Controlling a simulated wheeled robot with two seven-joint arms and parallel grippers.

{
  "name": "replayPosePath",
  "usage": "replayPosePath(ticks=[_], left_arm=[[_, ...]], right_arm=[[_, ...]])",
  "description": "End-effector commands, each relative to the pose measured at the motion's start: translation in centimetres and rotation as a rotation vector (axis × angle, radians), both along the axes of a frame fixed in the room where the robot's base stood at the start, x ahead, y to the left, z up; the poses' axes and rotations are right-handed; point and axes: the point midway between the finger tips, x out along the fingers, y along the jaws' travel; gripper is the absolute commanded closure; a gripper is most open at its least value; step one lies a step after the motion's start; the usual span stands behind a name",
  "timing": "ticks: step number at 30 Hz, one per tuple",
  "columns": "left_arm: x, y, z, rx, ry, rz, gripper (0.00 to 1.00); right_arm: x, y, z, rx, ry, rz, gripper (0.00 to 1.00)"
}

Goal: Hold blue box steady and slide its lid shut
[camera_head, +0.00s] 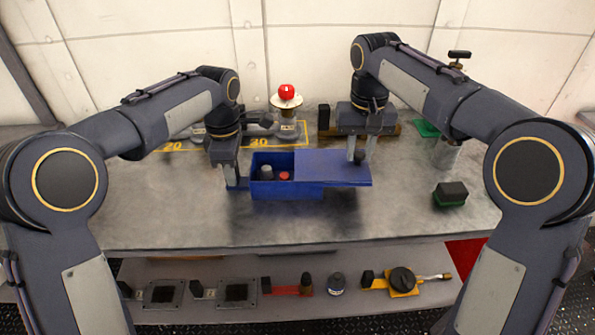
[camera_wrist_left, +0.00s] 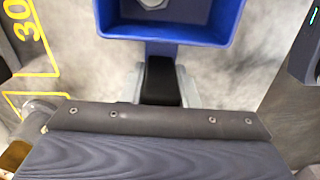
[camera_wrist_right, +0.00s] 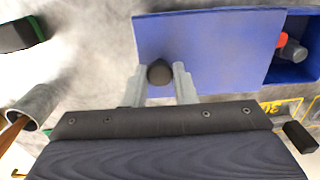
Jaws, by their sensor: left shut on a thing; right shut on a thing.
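The blue box (camera_head: 285,189) stands on the metal table with its left part uncovered. Inside the opening are a grey piece (camera_head: 267,172) and a small red piece (camera_head: 284,175). The flat blue lid (camera_head: 330,167) covers the right part and sticks out past the box's right end. My left gripper (camera_head: 235,183) is shut on the handle (camera_wrist_left: 160,82) at the box's left end. My right gripper (camera_wrist_right: 160,80) is shut on the dark knob (camera_wrist_right: 160,72) on the lid, near its outer end.
A dark block with a green underside (camera_head: 450,195) lies to the right. A metal cup (camera_head: 447,154) stands behind it. A red ball on a stand (camera_head: 286,93) is at the back. Tools lie on the lower shelf (camera_head: 230,308). The table's left side is clear.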

Motion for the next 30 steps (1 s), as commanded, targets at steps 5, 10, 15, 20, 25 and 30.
replayPosePath(ticks=[5, 10, 15, 20, 25, 30], left_arm=[[0.0, 0.0, 0.0, 0.001, 0.001, -0.001, 1.0], [0.0, -0.1, 0.0, 0.001, 0.001, -0.001, 1.0], [0.0, -0.1, 0.0, 0.001, 0.001, -0.002, 1.0], [0.0, -0.1, 0.0, 0.0, 0.001, -0.002, 1.0], [0.0, -0.1, 0.0, 0.0, 0.001, -0.002, 1.0], [0.0, -0.1, -0.1, 0.0, 0.001, -0.002, 1.0]], right_arm=[[0.1, 0.7, 0.0, 0.003, -0.001, 0.003, 0.97], [0.1, 1.2, 0.0, 0.004, -0.001, 0.004, 0.97], [0.1, 1.6, 0.1, 0.005, -0.002, 0.004, 0.97], [0.1, 2.0, 0.1, 0.005, -0.002, 0.003, 0.97], [0.1, 2.4, 0.1, 0.005, -0.002, 0.004, 0.97], [0.1, 2.9, 0.1, 0.005, -0.002, 0.005, 0.97]])
